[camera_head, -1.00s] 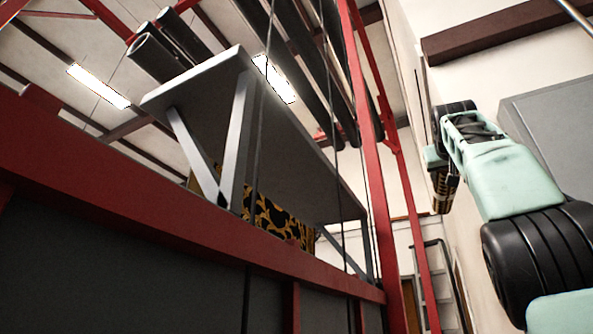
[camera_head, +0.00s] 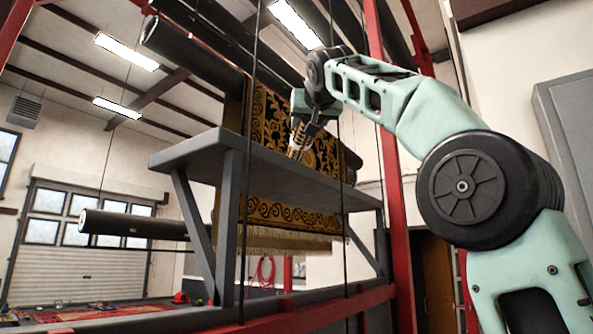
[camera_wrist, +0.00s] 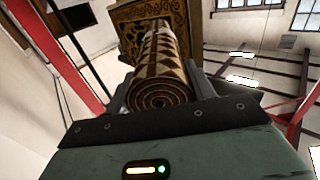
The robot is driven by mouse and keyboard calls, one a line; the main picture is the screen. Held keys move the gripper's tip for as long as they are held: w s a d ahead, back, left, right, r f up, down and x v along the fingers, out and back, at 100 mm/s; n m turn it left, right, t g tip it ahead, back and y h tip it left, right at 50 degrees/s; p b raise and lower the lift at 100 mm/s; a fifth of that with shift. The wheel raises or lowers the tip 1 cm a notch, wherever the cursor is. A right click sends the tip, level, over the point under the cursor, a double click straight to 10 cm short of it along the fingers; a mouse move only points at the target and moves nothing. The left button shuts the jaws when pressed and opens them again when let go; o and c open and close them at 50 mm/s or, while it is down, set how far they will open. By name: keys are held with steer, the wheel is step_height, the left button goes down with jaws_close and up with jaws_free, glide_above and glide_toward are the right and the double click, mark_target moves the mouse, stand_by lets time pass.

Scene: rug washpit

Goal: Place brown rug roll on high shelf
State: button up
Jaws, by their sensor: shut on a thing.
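The brown rug roll (camera_wrist: 160,72) shows end-on in the wrist view, with a spiral end and a brown-and-cream pattern. My gripper (camera_wrist: 158,92) is shut on it, with a jaw on each side. In the head view my gripper (camera_head: 307,124) is above the grey high shelf (camera_head: 205,152), and part of the roll (camera_head: 297,142) shows below it. The shelf is seen from below, so its top and any gap between the roll and the shelf are hidden.
A black-and-gold patterned rug (camera_head: 272,118) hangs behind the shelf from a dark pole (camera_head: 190,48). A red post (camera_head: 385,120) stands right of the shelf, near my arm. Thin dark cables run down in front. A red rail (camera_head: 330,303) crosses below.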

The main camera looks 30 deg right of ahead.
steer(key=shift+w+d, duration=0.1)
steer(key=shift+d, duration=0.1)
steer(key=shift+d+b, duration=0.3)
steer(key=shift+d, duration=0.45)
steer(key=shift+d+f, duration=0.1)
steer(key=shift+f, duration=0.15)
step_height(320, 180, down, 5)
steer(key=b, duration=0.3)
steer(key=shift+w+f+b, duration=0.1)
steer(key=shift+f+b, duration=0.25)
steer(key=shift+f, duration=1.8)
steer(key=shift+f, duration=0.15)
steer(key=o, duration=1.3)
